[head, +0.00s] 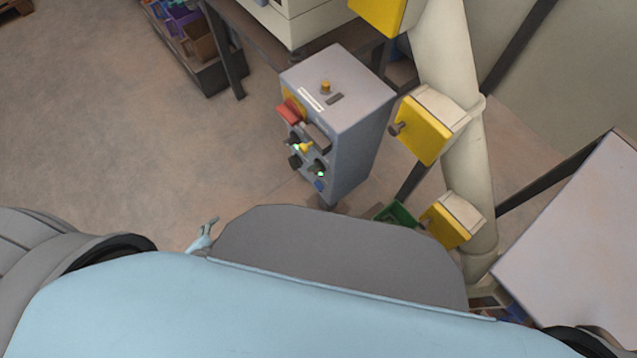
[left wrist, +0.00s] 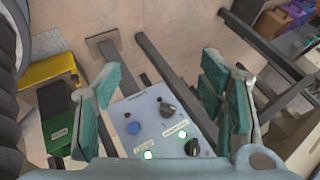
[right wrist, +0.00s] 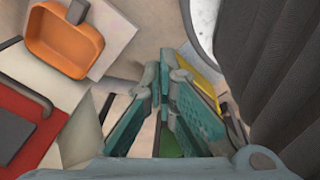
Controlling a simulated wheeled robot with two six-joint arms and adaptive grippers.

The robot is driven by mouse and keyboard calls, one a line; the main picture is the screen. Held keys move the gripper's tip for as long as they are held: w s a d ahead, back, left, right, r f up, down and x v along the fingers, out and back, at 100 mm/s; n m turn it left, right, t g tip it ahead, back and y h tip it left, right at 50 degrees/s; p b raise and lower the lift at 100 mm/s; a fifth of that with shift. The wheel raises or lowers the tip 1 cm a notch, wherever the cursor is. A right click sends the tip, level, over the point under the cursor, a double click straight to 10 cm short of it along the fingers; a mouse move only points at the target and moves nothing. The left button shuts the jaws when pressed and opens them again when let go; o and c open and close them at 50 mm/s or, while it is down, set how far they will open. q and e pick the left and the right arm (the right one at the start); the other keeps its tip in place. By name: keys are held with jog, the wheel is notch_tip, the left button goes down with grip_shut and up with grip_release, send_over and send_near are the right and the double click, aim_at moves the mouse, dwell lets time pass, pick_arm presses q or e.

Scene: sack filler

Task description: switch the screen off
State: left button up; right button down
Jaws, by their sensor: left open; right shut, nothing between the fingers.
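A grey control box (head: 350,115) stands on a post in the head view, its front bearing knobs, small green lights, a blue button and a red part (head: 290,110). In the left wrist view its panel (left wrist: 150,105) shows between my fingers, with a blue button (left wrist: 134,128), a black knob (left wrist: 167,109), another black knob (left wrist: 193,147) and two lit green lights (left wrist: 182,134). The labels are too small to read. My left gripper (left wrist: 160,80) is open and apart from the panel; its tip (head: 203,236) shows below the box in the head view. My right gripper (right wrist: 166,85) is shut and empty.
A cream pipe (head: 465,130) with yellow boxes (head: 425,130) stands right of the control box. A green bin (head: 396,214) lies low beside it. A pale table (head: 580,250) is at the right. An orange container (right wrist: 65,40) shows in the right wrist view.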

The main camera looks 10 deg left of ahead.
pick_arm(q)
jog(key=w+f+m+t+h+b, duration=0.1)
jog(key=w+f+m+t+b, duration=0.2)
jog(key=w+m+b, duration=0.4)
jog(key=m+t+h+b, duration=0.3)
jog(key=m+h+b, duration=0.95)
jog(key=m, duration=0.55)
send_near(310, 172)
jog(key=shift+y, duration=0.35)
jog(key=x, duration=0.9)
jog(key=shift+d+r+b, duration=0.25)
jog(key=shift+b, duration=0.05)
jog(key=shift+w+d, duration=0.15)
pick_arm(e)
notch_tip(310, 172, down, 25)
jog(key=w+d, duration=0.2)
pick_arm(q)
jog(key=shift+c, duration=0.4)
pick_arm(e)
jog(key=shift+w, duration=0.1)
pick_arm(q)
jog(key=c, duration=1.1)
pick_arm(e)
jog(key=shift+r, duration=0.1)
